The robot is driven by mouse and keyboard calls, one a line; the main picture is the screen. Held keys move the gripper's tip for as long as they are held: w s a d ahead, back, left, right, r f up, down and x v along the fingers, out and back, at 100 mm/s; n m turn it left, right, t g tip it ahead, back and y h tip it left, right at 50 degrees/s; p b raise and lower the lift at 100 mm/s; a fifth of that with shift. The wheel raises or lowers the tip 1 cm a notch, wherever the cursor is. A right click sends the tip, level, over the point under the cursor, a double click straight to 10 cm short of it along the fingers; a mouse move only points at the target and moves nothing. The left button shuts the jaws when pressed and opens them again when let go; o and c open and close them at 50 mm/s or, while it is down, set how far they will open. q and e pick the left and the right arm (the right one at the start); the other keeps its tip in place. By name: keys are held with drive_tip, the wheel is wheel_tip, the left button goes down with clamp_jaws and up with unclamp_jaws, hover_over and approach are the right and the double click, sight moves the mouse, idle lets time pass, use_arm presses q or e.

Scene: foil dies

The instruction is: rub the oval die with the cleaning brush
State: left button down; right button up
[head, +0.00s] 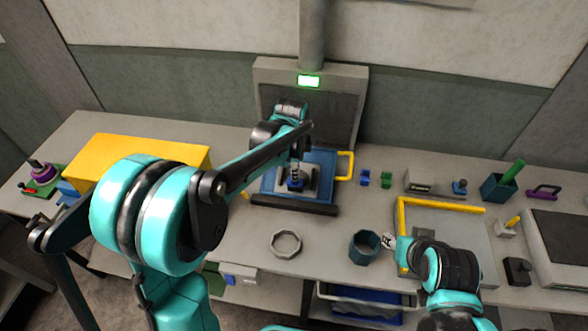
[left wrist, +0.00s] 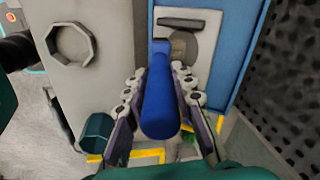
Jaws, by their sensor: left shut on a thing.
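My left gripper (head: 296,168) is over the blue press bed (head: 268,188) in the head view. In the left wrist view the gripper (left wrist: 160,86) is shut on the thick blue handle of the cleaning brush (left wrist: 158,108). The brush's far end lies over the light grey plate, beside a rounded grey die (left wrist: 207,46), likely the oval one, and partly hides it; contact is unclear. A dark bar-shaped die (left wrist: 182,22) lies beyond. My right gripper (head: 390,241) is small beside the yellow-edged tray; its jaws are unclear.
A grey press frame (head: 356,84) with a green display stands behind the bed. A yellow handle (head: 346,166) sticks out at its right. A grey ring (head: 286,244) and blue cup (head: 364,247) stand in front. A yellow box (head: 140,149) is left; a yellow-edged tray (head: 452,208) is right.

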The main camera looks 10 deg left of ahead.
use_arm(q)
drive_tip(key=shift+w+f+b, duration=0.3)
drive_tip(key=shift+f, duration=0.2)
drive_tip(key=shift+r, duration=0.15)
drive_tip(key=shift+w+r, duration=0.15)
drive_tip(key=shift+w, duration=0.15)
drive_tip(key=shift+w+r, duration=0.1)
drive_tip(key=shift+w, duration=0.35)
drive_tip(key=shift+s+f, duration=0.4)
drive_tip(key=shift+s, duration=0.4)
drive_tip(key=shift+r, duration=0.15)
